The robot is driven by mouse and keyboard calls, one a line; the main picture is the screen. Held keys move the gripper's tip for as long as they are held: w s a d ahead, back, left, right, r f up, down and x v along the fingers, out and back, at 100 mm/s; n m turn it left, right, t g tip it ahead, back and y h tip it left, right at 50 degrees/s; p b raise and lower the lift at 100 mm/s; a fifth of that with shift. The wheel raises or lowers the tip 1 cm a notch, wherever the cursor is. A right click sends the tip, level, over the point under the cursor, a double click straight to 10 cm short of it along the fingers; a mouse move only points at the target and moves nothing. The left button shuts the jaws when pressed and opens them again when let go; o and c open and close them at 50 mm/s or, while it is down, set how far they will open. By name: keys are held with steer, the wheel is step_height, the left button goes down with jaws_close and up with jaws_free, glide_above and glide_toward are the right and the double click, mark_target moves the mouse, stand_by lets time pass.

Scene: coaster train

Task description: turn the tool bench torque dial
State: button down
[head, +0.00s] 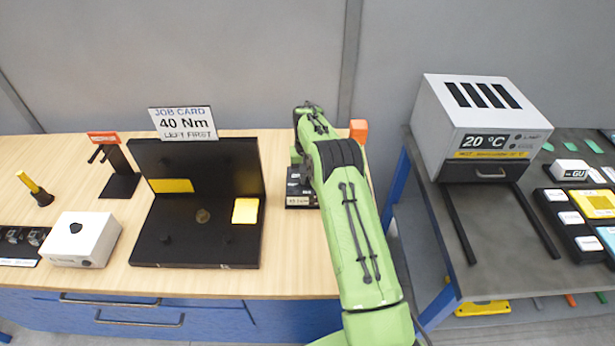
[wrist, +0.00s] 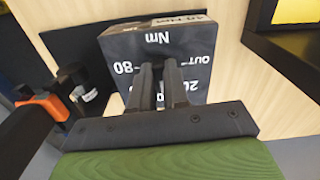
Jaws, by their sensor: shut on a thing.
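The torque dial unit (head: 296,187) is a dark box with white markings on the wooden bench, partly hidden behind my green arm. In the wrist view the dial face (wrist: 118,45) shows "Nm", "80", "20" and "OUT" in white. My gripper (wrist: 158,72) is in front of this face, its two dark fingers close together and shut on the dial's knob. The knob itself is hidden between and behind the fingers, so its pointer setting cannot be read. A job card (head: 183,123) reading "40 Nm" and "LEFT FIRST" stands at the back of the bench.
A black fixture (head: 150,235) with yellow pads is left of the dial. A white box (head: 80,240) and a black stand with a red label (head: 120,185) are farther left. An orange part (head: 358,131) is just behind my arm. A grey oven-like unit (head: 440,115) is on the right table.

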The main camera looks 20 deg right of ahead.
steer(key=shift+m, duration=0.5)
steer(key=c, duration=1.1)
jaws_free()
steer(key=shift+r, duration=0.1)
step_height(320, 180, up, 16)
steer(key=p, duration=0.2)
steer(key=shift+p, duration=0.3)
steer(key=shift+f, duration=0.2)
